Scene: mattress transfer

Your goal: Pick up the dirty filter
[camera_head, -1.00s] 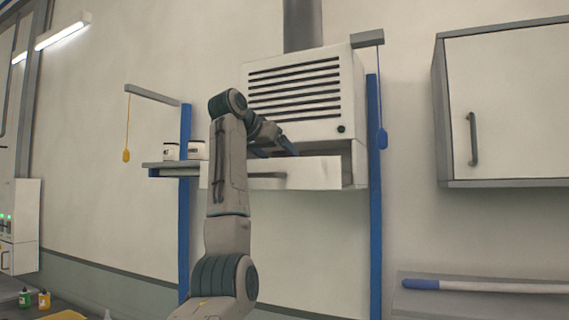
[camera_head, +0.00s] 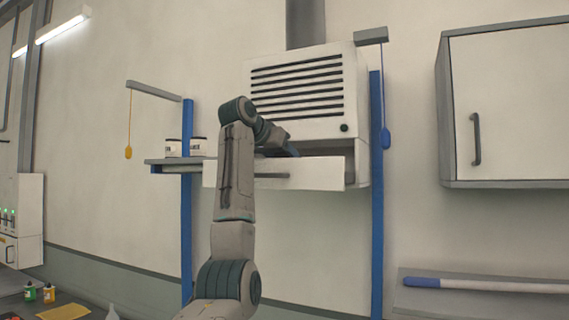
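A white vent unit (camera_head: 297,92) with dark slots hangs on the wall between two blue posts. The drawer (camera_head: 325,174) below its slots is pulled out, with a grey handle on its front. My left gripper (camera_head: 288,147) is at the drawer's opening, pointing down and right over its left part. Something blue shows right by the gripper; I cannot tell if it is part of a filter. The inside of the drawer is mostly hidden, and no filter can be made out clearly. The gripper's fingers are too small and dark to read. My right gripper is not in view.
A small shelf (camera_head: 163,162) with white tins stands left of the drawer. A yellow pull (camera_head: 128,153) and a blue pull (camera_head: 385,139) hang at the sides. A wall cabinet (camera_head: 520,105) is at right, above a ledge with a blue-ended pole (camera_head: 490,286). Small bottles (camera_head: 49,293) are lower left.

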